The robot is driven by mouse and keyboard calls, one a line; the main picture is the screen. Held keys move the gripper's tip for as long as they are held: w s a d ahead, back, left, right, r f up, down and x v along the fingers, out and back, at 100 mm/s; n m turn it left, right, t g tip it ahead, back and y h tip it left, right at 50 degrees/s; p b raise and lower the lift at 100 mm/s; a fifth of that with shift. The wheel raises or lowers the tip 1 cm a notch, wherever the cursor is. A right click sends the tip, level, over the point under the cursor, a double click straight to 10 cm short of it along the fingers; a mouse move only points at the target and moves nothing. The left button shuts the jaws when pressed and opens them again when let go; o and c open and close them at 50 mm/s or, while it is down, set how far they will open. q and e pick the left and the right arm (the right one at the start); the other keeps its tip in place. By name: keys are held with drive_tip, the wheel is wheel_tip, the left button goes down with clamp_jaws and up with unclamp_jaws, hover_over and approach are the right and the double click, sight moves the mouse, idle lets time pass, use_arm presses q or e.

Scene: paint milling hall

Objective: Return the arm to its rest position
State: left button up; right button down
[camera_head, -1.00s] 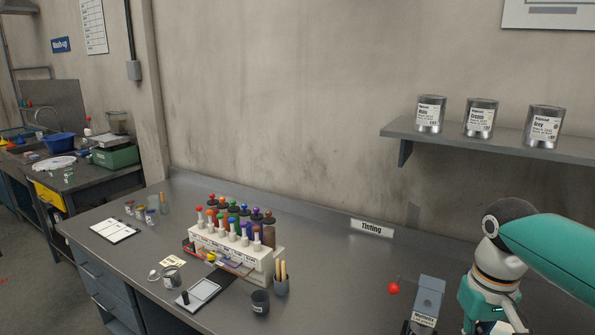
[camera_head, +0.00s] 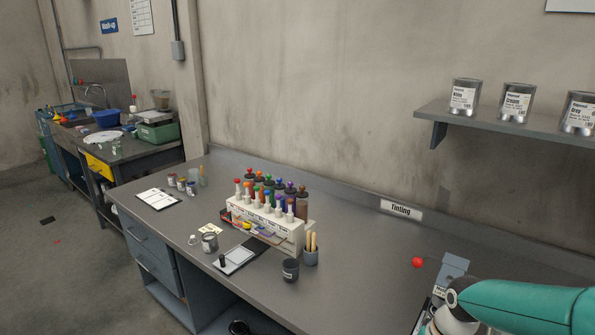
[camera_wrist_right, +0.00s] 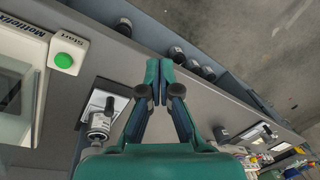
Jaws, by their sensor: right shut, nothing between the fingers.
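My right arm (camera_head: 530,303) enters the head view at the lower right, with its teal link over the bench's right end. Its gripper is out of that view. In the right wrist view my right gripper (camera_wrist_right: 155,82) has its two fingers together, with nothing between them. It is above the grey bench, near the bench edge with the floor beyond. My left arm and gripper are not in view.
The bench (camera_head: 345,270) holds a bottle rack (camera_head: 265,222), a dark cup (camera_head: 290,270) and a red ball (camera_head: 417,262). Tins stand on the wall shelf (camera_head: 490,124). A green button (camera_wrist_right: 63,61) and a metal device (camera_wrist_right: 99,125) are left of the gripper in the wrist view.

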drive_tip(key=s+a+f, duration=0.4)
drive_tip(key=s+f, duration=0.1)
drive_tip(key=f, duration=0.3)
drive_tip(key=s+a+f+m+y, duration=0.1)
drive_tip(key=s+a+f, duration=0.4)
drive_tip(key=f, duration=0.3)
drive_tip(key=s+a+f+y, duration=0.1)
drive_tip(key=s+a+f, duration=0.4)
drive_tip(key=f, duration=0.3)
drive_tip(key=shift+s, duration=0.15)
